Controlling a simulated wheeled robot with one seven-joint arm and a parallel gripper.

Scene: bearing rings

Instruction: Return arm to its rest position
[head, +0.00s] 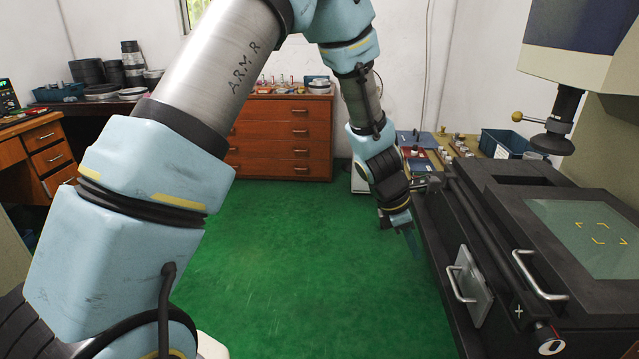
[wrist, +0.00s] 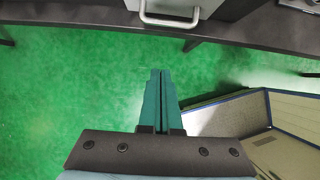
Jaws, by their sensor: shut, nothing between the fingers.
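My arm rises from the lower left of the head view and bends down near the middle. My gripper (head: 413,243) hangs at its end, pointing down over the green floor beside the left edge of the dark machine bench. In the wrist view my gripper's teal fingers (wrist: 161,76) lie together with nothing between them. Green floor shows beyond the fingertips. The fingers are small and partly blended with the floor in the head view.
The machine bench (head: 470,225) with metal handles (head: 463,285) stands close on the right. A wooden drawer cabinet (head: 280,140) stands at the back, a wooden desk (head: 35,145) at the left. In the wrist view an open box-like thing (wrist: 240,112) is at the right. The middle floor is clear.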

